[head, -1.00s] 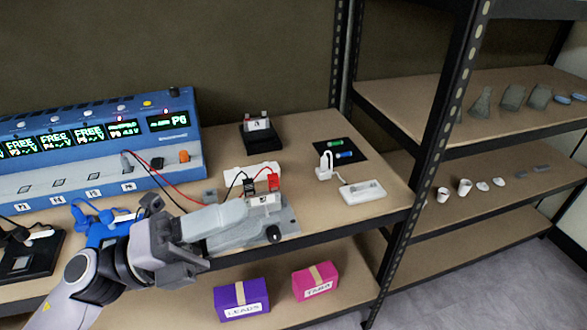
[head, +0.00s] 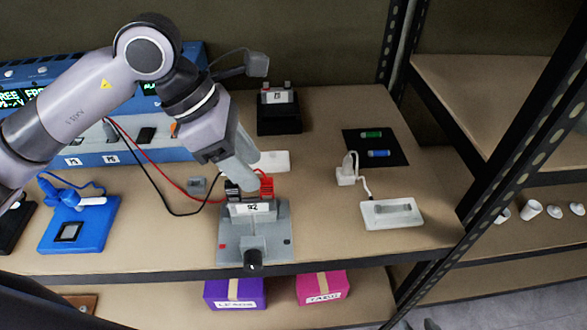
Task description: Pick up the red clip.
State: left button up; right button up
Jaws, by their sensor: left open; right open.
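The red clip (head: 267,184) stands upright at the back of the grey fixture (head: 235,245), with a red lead running from it. A black clip (head: 232,194) stands just left of it, with a black lead. A white label reading about "92" is in front of both. My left gripper (head: 248,182) reaches down from the upper left, its pale fingers open. Its tips are between the two clips in the picture, close to the red clip's left side. I cannot tell whether they touch it. The fingers overlap each other and hide part of the clips' surroundings. My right gripper is not in view.
The blue charger unit (head: 105,150) stands at the back left, partly behind my arm. A blue stand (head: 90,235) is at the left. A black holder (head: 279,118), a white plug (head: 346,175) and a white tray (head: 392,222) stand behind and right. A shelf post (head: 480,185) bounds the right.

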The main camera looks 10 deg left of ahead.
aim_at(267, 188)
pick_arm(q)
jog(key=shift+y, duration=0.5)
jog(key=f, duration=0.2)
jog(key=w+d+f, duration=0.1)
jog(key=f, duration=0.3)
jog(key=shift+w+d+f+p, duration=0.15)
jog(key=shift+w+f+p, duration=0.15)
jog(key=shift+w+f, duration=0.1)
jog(key=shift+r, duration=0.1)
grip_shut()
